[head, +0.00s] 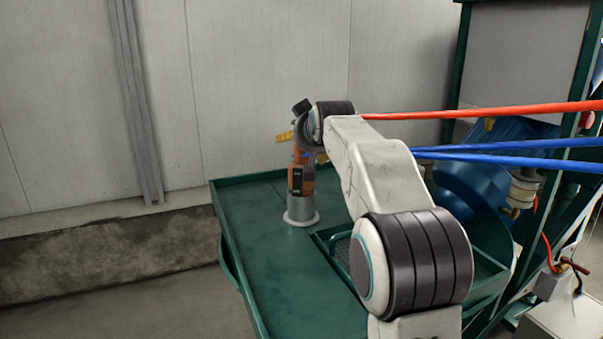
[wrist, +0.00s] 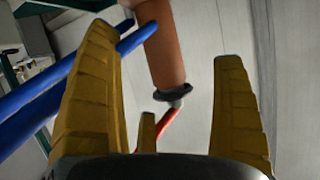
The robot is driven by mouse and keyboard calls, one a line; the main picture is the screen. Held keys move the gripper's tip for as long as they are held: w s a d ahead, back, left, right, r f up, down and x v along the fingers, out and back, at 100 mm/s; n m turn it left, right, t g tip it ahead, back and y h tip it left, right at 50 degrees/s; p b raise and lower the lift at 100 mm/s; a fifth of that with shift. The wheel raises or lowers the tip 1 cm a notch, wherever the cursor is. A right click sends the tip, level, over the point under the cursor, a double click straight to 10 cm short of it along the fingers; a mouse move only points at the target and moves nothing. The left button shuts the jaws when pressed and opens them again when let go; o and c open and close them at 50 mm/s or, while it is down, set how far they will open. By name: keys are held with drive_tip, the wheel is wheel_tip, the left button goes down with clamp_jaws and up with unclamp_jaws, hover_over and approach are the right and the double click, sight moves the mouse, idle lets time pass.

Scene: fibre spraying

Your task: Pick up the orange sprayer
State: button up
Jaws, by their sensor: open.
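The orange sprayer (head: 301,180) stands upright in a grey cylindrical holder (head: 301,207) on the green table (head: 262,262) in the head view. My gripper (head: 303,147) is at the sprayer's upper part, with its yellow fingers partly hidden behind my arm. In the wrist view, the sprayer's orange body (wrist: 165,50) shows between and beyond the open yellow fingers of my gripper (wrist: 166,43). A gap shows between the sprayer and the right finger. I cannot tell whether any finger touches it.
A red hose (head: 480,112) and blue hoses (head: 510,158) run from near my arm to the right. A blue drum-like part (head: 470,180) and green machine frame (head: 457,75) stand at the right. A pale wall (head: 250,80) is behind. The table's left side is clear.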

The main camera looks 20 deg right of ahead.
drive_tip(key=shift+f+p+x, duration=0.25)
drive_tip(key=shift+p+x, duration=0.35)
drive_tip(key=shift+x, duration=2)
drive_tip(key=shift+s+d, duration=0.15)
drive_tip(key=c, duration=1.4)
drive_tip(key=shift+r, duration=0.3)
